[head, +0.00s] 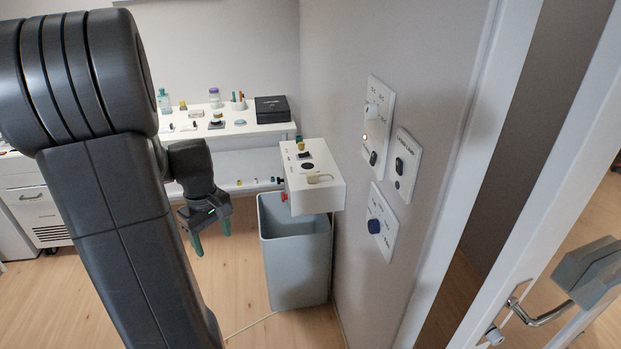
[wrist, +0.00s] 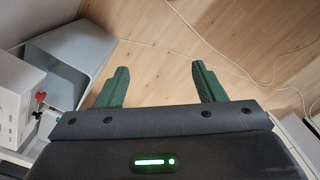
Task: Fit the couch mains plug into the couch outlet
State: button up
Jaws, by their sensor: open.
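My gripper (head: 211,236) is open and empty, pointing down over the wood floor in the head view, left of a grey bin. Its two green fingers are wide apart in the wrist view (wrist: 160,72), with only floor between them. I cannot pick out the couch mains plug for certain in either view. A thin pale cable (wrist: 215,47) runs over the floor in the wrist view, with no clear plug end. The couch outlet is not certain either; wall plates (head: 381,243) on the right carry dark switches, a blue round part (head: 374,226) and a small lit lamp.
A white box (head: 325,196) with small fittings sits by the wall above the grey bin (head: 296,264); the bin also shows in the wrist view (wrist: 72,47). A white shelf (head: 240,130) with small items stands behind. A door handle (head: 540,317) is at right. Floor left of the bin is mostly clear.

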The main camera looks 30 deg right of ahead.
aim_at(312, 177)
jog(key=i+l+z, duration=0.1)
jog(key=z, duration=0.65)
jog(key=i+j+z, duration=0.2)
jog(key=i, duration=0.3)
jog(key=i+z, duration=0.2)
jog(key=i, duration=0.3)
jog(key=i+j+z, duration=0.25)
jog(key=i, duration=0.25)
